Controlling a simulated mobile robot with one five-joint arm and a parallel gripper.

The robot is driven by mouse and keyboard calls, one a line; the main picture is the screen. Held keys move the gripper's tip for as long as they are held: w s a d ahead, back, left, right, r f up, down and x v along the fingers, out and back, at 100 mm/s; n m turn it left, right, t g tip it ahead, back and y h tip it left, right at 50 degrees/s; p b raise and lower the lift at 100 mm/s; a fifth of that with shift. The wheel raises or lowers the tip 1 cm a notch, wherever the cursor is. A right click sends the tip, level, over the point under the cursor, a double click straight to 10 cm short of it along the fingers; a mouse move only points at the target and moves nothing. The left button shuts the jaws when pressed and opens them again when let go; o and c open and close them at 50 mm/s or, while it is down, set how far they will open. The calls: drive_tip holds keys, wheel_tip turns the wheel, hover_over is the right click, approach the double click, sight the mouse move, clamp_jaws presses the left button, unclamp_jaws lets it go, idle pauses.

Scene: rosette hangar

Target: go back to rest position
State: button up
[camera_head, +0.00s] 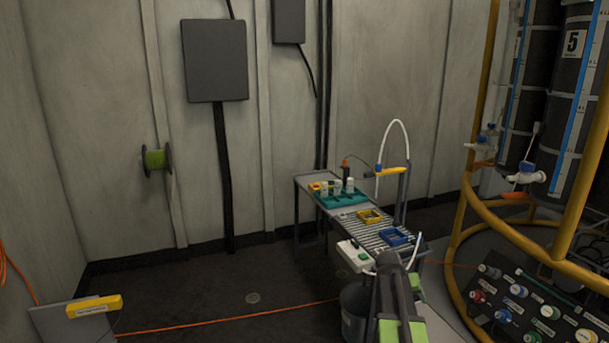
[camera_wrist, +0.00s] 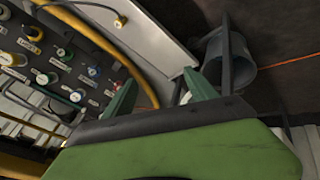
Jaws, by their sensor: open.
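My gripper (camera_wrist: 159,77) shows in the wrist view with its two green fingers apart. The gap between them is empty. A grey bucket (camera_wrist: 232,70) lies beyond the right finger in that view, apart from it. In the head view my grey and green arm rises from the bottom edge, in front of the near end of the narrow bench (camera_head: 348,218). I cannot make out the fingertips there. The bucket (camera_head: 352,318) stands partly hidden beside my arm.
A panel of labelled connectors (camera_head: 535,312) and yellow railing (camera_head: 459,240) stand right. An orange cable (camera_head: 230,317) crosses open floor.

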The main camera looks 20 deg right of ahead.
drive_tip(key=w+a+f+n+y, duration=0.1)
drive_tip(key=a+n+y, duration=0.1)
drive_tip(key=a, duration=1.2)
drive_tip(key=w+a+f+n+y, duration=0.1)
drive_tip(key=w+a+n, duration=0.1)
drive_tip(key=a, duration=1.2)
drive_tip(key=s+a+f+n+y, duration=0.25)
drive_tip(key=s+a, duration=0.65)
drive_tip(key=a, duration=0.5)
wheel_tip(320, 180, up, 29)
drive_tip(key=g+p, duration=0.1)
drive_tip(key=p, duration=2.7)
drive_tip(key=shift+s+y, duration=0.3)
drive_tip(key=shift+y, duration=0.15)
drive_tip(key=shift+a, duration=0.1)
